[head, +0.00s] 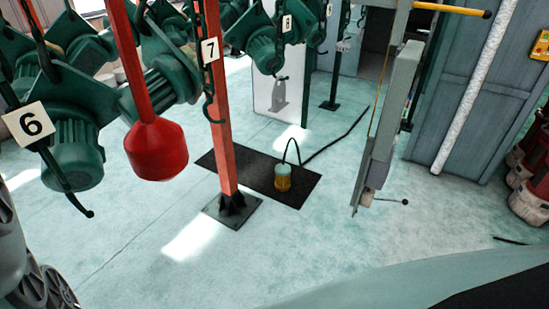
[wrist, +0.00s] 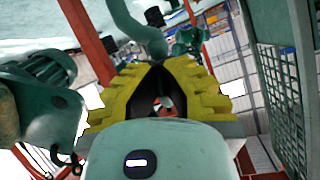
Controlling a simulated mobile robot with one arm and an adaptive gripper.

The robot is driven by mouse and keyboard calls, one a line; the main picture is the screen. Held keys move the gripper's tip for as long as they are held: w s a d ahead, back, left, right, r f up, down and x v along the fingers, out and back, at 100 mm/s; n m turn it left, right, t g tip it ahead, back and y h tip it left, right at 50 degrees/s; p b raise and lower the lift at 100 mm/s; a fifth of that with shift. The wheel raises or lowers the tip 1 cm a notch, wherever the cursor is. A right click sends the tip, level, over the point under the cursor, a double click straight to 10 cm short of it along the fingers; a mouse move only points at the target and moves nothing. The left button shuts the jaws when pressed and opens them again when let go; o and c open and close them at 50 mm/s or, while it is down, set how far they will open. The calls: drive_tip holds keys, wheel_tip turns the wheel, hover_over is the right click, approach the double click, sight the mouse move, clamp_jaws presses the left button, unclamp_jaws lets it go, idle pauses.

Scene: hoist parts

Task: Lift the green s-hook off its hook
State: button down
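My gripper (wrist: 157,66) shows in the wrist view, with stepped yellow fingers drawing close together at their tips. A dark gap lies between the fingers. A thick, curved, pale green piece (wrist: 132,22), which looks like the green s-hook, comes down from the top to the fingertips. Its lower end is at or just behind the tips; I cannot tell whether it is gripped. Its upper end and whatever holds it are out of frame. My gripper is not visible in the head view, and I cannot pick out the green s-hook there with certainty.
A red weight (head: 157,150) hangs beside a red post (head: 220,120). A lantern-like object (head: 283,180) stands on a black mat (head: 225,160). The middle floor is mostly clear.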

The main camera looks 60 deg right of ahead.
drive_tip(key=shift+w+a+r, duration=0.1)
drive_tip(key=shift+a+r, duration=0.1)
drive_tip(key=shift+r, duration=0.35)
drive_tip(key=shift+a, duration=0.1)
drive_tip(key=shift+s+a+r+b, duration=0.1)
drive_tip(key=shift+s+a+b, duration=0.1)
drive_tip(key=shift+b, duration=0.1)
drive_tip(key=shift+d, duration=0.1)
drive_tip(key=shift+s+a+f+b, duration=0.15)
drive_tip(key=shift+a+f+b, duration=0.15)
drive_tip(key=shift+b, duration=0.35)
drive_tip(key=shift+s+a+r+m+g+p, duration=0.15)
drive_tip(key=shift+s+a+p, duration=0.05)
drive_tip(key=shift+s+p, duration=0.2)
drive_tip(key=shift+s+a+r+m+g+p, duration=0.15)
drive_tip(key=shift+s+p, duration=0.2)
drive_tip(key=shift+s, duration=0.05)
drive_tip(key=shift+s, duration=0.1)
